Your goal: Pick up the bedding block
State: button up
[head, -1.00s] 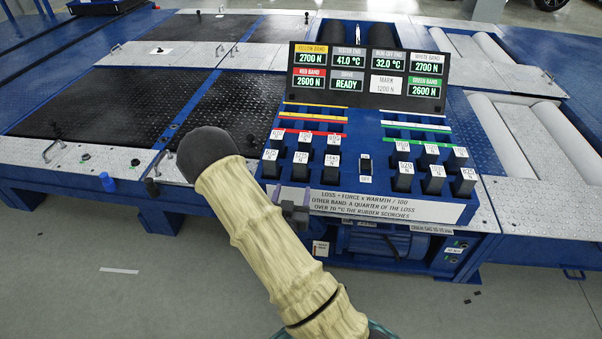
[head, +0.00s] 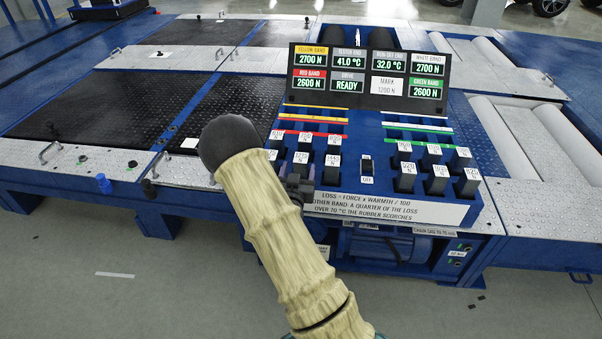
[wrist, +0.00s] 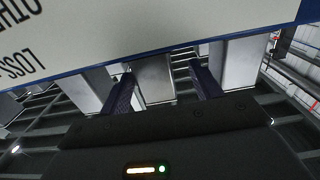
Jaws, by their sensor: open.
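My gripper (head: 300,187) is at the left front of the blue console in the head view, partly behind my pale arm sleeve. It is open. In the wrist view its two dark fingers (wrist: 163,88) point at a row of grey blocks, with one grey block (wrist: 153,72) seen between them; I cannot tell whether they touch it. In the head view dark blocks with white labels stand in left and right groups; the front left ones include a block (head: 332,175) right of my gripper. No label readably says bedding, so I cannot tell which block it is.
The console's display board (head: 368,78) rises behind the blocks. A switch (head: 366,168) sits between the groups. The sloped text sign (head: 390,208) runs along the console's front and appears close in the wrist view (wrist: 150,35). A blue motor (head: 385,247) is below.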

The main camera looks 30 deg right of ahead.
jog(key=b+x, duration=0.1)
jog(key=x, duration=0.3)
jog(key=shift+d+b, duration=0.35)
jog(key=shift+r, duration=0.1)
jog(key=c, duration=1.3)
